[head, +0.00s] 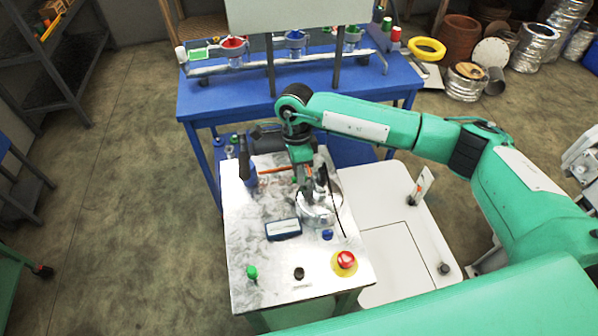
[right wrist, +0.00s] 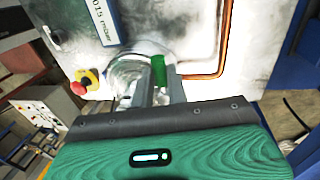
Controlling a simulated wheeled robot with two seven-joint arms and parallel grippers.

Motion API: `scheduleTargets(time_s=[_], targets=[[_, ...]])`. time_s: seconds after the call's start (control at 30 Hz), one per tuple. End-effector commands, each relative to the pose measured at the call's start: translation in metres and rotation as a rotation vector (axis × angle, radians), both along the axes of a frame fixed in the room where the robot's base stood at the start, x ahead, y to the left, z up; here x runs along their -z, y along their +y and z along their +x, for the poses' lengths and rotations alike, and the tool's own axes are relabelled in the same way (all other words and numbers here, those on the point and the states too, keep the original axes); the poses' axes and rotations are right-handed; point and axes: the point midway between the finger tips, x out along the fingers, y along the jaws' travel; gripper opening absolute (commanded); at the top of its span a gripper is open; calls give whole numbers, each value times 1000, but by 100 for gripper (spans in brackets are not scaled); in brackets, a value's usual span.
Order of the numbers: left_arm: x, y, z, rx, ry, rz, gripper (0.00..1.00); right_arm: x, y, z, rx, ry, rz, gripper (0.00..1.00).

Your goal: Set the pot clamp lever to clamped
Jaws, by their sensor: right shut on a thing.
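The round metal pot (head: 318,212) sits on the white-grey top of the machine, and its silvery round shape also shows in the right wrist view (right wrist: 126,70). A small green handle (right wrist: 158,70), which looks like the pot clamp lever, stands beside the pot. My right gripper (head: 304,190) points down at the pot's edge. In the right wrist view the two fingers (right wrist: 158,84) are closed on either side of the green handle. The lever's exact angle is largely hidden by the gripper. My left gripper is not in view.
On the machine top (head: 245,215) are a dark-framed display (head: 283,229), a red emergency button (head: 346,260), a green knob (head: 252,272), a black knob (head: 299,273) and a blue knob (head: 327,235). A thin dark rod rises beside the pot. A blue table (head: 205,100) stands behind.

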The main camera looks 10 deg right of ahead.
Motion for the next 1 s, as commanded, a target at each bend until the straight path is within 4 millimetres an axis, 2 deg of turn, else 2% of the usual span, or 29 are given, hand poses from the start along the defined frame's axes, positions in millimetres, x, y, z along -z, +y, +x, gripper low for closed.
scheduleTargets(time_s=[0.07,0.1,0.2,0.47,0.6,0.67,0.83,1.0], targets=[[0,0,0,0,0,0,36,-1,0,0,-1,0,-1,0],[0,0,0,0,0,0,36,-1,0,0,-1,0,-1,21],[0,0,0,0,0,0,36,-1,0,0,0,0,0,37],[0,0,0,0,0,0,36,-1,0,0,0,0,0,37],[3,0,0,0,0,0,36,-9,0,3,1,-2,0,37],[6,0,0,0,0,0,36,-17,0,5,0,-4,0,37],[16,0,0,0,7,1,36,-53,0,12,0,-6,0,37],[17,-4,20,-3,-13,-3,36,-91,0,20,0,-5,0,37]])
